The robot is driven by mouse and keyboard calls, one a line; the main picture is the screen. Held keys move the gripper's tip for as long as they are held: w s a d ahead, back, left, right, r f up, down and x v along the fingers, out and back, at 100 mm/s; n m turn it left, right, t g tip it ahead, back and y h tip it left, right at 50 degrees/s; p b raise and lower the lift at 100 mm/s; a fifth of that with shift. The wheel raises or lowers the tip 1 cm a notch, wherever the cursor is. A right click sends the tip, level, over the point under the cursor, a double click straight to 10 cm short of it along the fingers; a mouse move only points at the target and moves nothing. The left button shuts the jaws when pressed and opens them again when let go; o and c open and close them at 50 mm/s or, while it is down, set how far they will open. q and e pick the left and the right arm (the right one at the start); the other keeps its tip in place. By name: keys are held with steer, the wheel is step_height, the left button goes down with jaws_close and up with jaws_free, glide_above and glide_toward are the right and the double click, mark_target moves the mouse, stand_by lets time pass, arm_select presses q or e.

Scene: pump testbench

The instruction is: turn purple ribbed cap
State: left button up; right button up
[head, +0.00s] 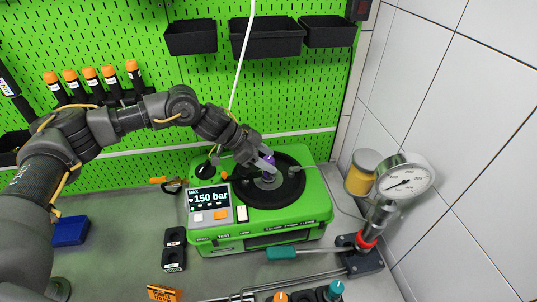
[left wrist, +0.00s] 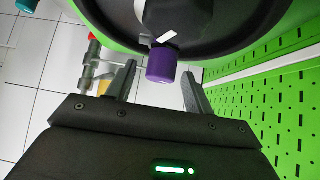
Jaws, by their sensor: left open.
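The purple ribbed cap (head: 267,166) stands at the middle of the black round plate (head: 293,190) on top of the green pump testbench (head: 290,224). My left gripper (head: 266,162) reaches it from the upper left, and its fingers partly hide the cap in the head view. In the left wrist view the purple cap (left wrist: 161,64) lies between the tips of my left gripper (left wrist: 158,78). There is a gap on each side of the cap, and the fingers are open. My right gripper does not show.
A pressure gauge (head: 405,181) and a yellow container (head: 362,173) stand to the right of the testbench. Black bins (head: 267,37) hang on the green pegboard behind. A blue box (head: 70,231) is at the left.

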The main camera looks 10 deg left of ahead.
arm_select(q)
steer(key=shift+w+d+f, duration=0.15)
steer(key=shift+d+f, duration=0.15)
steer(key=shift+f, duration=0.05)
steer(key=c, duration=1)
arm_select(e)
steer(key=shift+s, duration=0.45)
